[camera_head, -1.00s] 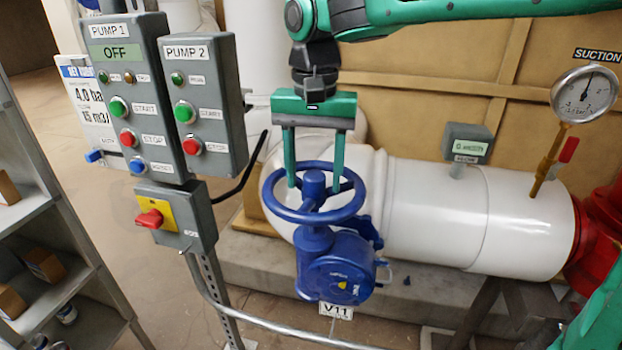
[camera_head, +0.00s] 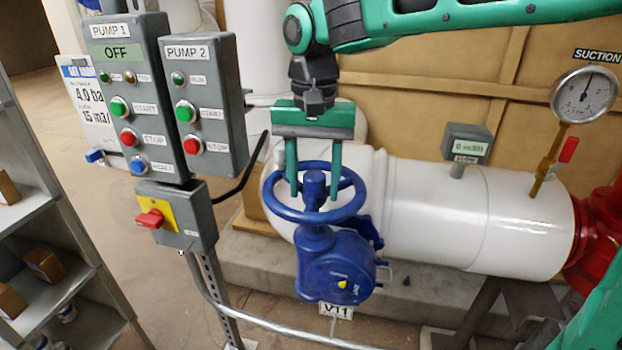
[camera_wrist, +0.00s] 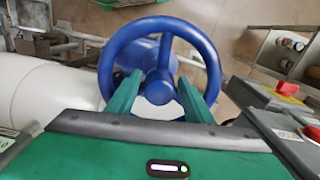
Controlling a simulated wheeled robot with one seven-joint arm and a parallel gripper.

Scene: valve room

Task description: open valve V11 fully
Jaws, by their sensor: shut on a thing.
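The blue handwheel (camera_head: 345,210) of the valve lies nearly flat above its blue gearbox body (camera_head: 340,270). A tag reading V11 (camera_head: 336,310) hangs below the body. A small yellow pointer (camera_head: 342,284) shows on the gearbox face. My gripper (camera_head: 314,195) reaches down from above, its two green fingers inside the wheel, one on each side of the hub. In the wrist view the blue wheel (camera_wrist: 205,48) fills the middle, and my gripper (camera_wrist: 160,92) has its fingers among the spokes. It is shut on the wheel; the exact contact is partly hidden.
PUMP 1 (camera_head: 122,100) and PUMP 2 (camera_head: 205,105) control boxes stand left of the valve; PUMP 1 reads OFF. A white pipe (camera_head: 440,215) runs right, with a flow display (camera_head: 466,144) and a suction gauge (camera_head: 584,95). A metal rail (camera_head: 270,330) crosses in front. Shelving (camera_head: 60,250) is at left.

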